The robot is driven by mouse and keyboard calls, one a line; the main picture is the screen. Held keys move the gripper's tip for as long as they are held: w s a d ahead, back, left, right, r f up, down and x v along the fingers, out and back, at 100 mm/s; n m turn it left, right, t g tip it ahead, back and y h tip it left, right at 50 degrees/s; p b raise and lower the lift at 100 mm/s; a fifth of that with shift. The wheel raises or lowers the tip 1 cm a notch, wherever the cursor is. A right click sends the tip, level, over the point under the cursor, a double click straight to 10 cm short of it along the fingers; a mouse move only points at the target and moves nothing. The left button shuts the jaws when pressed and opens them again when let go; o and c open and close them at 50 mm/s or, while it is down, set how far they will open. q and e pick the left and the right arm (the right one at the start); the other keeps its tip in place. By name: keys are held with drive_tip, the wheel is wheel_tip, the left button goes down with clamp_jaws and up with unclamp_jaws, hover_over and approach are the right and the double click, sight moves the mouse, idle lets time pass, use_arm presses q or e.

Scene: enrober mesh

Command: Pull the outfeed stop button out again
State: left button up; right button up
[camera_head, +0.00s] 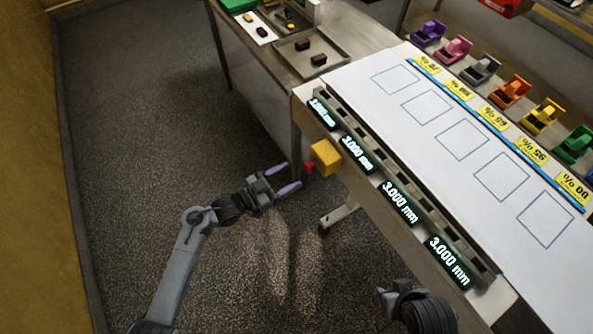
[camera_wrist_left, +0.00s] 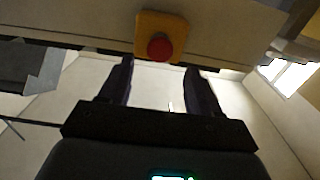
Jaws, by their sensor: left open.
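The outfeed stop button is a red knob (camera_head: 309,168) on a yellow box (camera_head: 326,157), fixed to the side of the white-topped table. In the left wrist view the red knob (camera_wrist_left: 160,47) faces me on its yellow box (camera_wrist_left: 177,24), ahead of and above the fingertips. My left gripper (camera_head: 290,178) is open, with its purple fingers pointing at the knob. The fingers are just short of the knob, with nothing between them. It also shows in the left wrist view (camera_wrist_left: 160,70). Part of my right arm shows at the bottom of the head view; its fingers cannot be made out.
The white table (camera_head: 440,130) has several blue-outlined squares and lit "3.000 mm" displays (camera_head: 400,202) along its near edge. Coloured dispensers (camera_head: 510,91) stand along the far side. A metal tray (camera_head: 325,45) with dark pieces lies at the back. The floor left of the button is clear.

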use_arm(q)
drive_tip(key=v, duration=0.6)
drive_tip(key=shift+a, duration=0.15)
drive_tip(key=shift+s, duration=0.1)
drive_tip(key=shift+s+f, duration=0.1)
drive_tip(key=s+d+f+n+y, duration=0.25)
drive_tip(key=s+f, duration=0.35)
drive_tip(key=s, duration=0.7)
drive_tip(key=s+a+r+n+g+y, duration=0.3)
drive_tip(key=s+a+g+y, duration=0.1)
drive_tip(key=s+a+y, duration=0.25)
drive_tip(key=s+a+r+n+g+y, duration=0.3)
drive_tip(key=s+a+n+y, duration=0.15)
drive_tip(key=a, duration=0.25)
wheel_tip(320, 180, up, 31)
drive_tip(key=m+p, duration=0.1)
drive_tip(key=p, duration=3)
drive_tip(key=shift+s+f+y, duration=0.25)
drive_tip(key=shift+s+y, duration=0.15)
drive_tip(key=shift+y, duration=0.05)
